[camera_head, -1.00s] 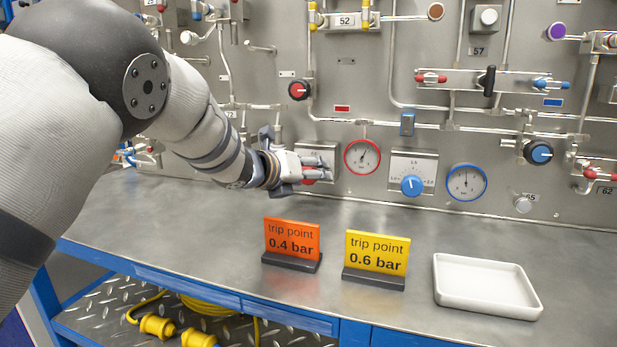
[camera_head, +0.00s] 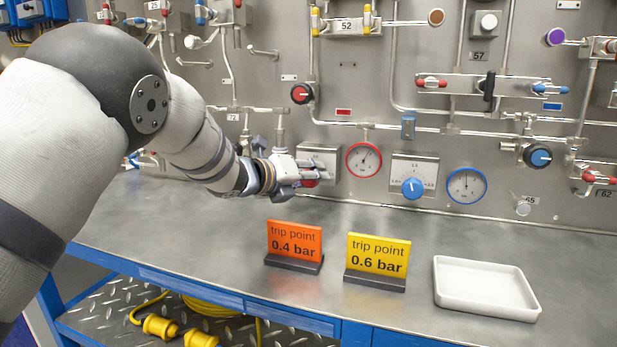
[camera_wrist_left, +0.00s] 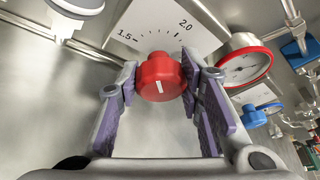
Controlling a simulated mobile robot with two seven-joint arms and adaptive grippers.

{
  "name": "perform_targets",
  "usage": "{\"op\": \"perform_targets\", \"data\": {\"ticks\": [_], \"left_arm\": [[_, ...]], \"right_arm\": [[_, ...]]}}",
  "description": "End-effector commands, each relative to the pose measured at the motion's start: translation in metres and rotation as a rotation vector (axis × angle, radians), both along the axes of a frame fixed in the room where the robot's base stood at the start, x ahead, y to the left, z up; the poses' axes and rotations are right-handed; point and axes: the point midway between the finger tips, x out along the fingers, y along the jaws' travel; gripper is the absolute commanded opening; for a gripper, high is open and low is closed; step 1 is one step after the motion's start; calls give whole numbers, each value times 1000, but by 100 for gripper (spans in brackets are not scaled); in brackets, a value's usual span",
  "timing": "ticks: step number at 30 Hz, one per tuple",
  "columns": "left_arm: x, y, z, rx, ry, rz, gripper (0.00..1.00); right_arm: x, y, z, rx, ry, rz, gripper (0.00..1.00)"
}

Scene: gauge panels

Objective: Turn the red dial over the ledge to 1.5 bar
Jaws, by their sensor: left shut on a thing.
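The red dial (camera_wrist_left: 162,77) sits in front of a white scale plate (camera_wrist_left: 150,28) marked 1.5 and 2.0 in the left wrist view. A short white mark shows on the dial's face; I cannot tell which value it points at. My left gripper (camera_wrist_left: 165,84) has its fingers on both sides of the dial and is shut on it. In the head view my left gripper (camera_head: 316,174) reaches the panel just above the ledge (camera_head: 220,215) and hides most of the dial. My right gripper is not in view.
A red-rimmed gauge (camera_head: 363,160) is right of the dial; its needle points up and right. Farther right are a blue dial (camera_head: 412,188) and a blue-rimmed gauge (camera_head: 466,185). An orange sign (camera_head: 295,240), a yellow sign (camera_head: 378,255) and a white tray (camera_head: 440,285) stand on the ledge.

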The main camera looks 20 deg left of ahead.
Motion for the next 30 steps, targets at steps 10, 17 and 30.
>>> {"op": "perform_targets", "data": {"ticks": [10,17,30], "left_arm": [[0,0,0,-325,11,-1,6],[0,0,-1,-510,17,-1,6],[0,0,-1,-711,25,-2,6]], "right_arm": [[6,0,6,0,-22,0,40],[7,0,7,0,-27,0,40],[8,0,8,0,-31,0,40]]}}
